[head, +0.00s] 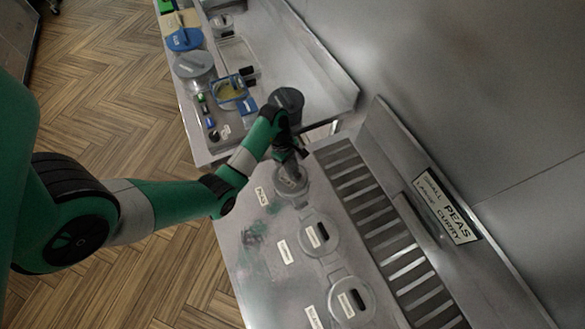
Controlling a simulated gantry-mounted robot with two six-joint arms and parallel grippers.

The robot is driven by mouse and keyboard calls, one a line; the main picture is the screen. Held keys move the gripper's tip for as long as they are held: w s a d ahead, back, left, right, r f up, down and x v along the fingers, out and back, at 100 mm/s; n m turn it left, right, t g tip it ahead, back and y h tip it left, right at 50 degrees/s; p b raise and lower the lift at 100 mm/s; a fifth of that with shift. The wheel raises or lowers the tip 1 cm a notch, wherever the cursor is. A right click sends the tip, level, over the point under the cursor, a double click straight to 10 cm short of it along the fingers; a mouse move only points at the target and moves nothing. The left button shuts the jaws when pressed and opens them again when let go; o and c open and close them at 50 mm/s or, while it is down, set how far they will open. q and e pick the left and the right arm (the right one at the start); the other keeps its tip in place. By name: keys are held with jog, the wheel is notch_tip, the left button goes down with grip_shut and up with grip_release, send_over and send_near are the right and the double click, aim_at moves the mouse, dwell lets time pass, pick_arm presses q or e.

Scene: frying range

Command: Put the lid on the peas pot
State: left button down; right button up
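My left arm reaches in from the left, and its dark gripper (292,156) is over the far pot on the range. That peas pot (305,188) is round and grey, beside a small white label (262,196) that seems to read PEAS. The gripper and wrist cover its far side. I cannot tell whether the grey surface under the fingers is a lid or the inside of the pot. The fingers are too small and dark to tell open from shut. My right gripper is not in view.
Two lidded pots with black handles, a middle one (331,237) and a near one (365,300), sit in the range top. A slotted grate (385,225) runs along their right. The far counter holds a blue-lidded container (184,40), a grey round lid (194,64) and a yellow-filled tray (229,89).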

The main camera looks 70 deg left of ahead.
pick_arm(q)
jog(key=shift+f, duration=0.25)
dwell(0.5)
jog(key=shift+c, duration=1.2)
grip_release()
notch_tip(320, 180, up, 7)
jog(key=p, duration=0.6)
jog(key=shift+r+p, duration=0.1)
jog(key=shift+p, duration=0.25)
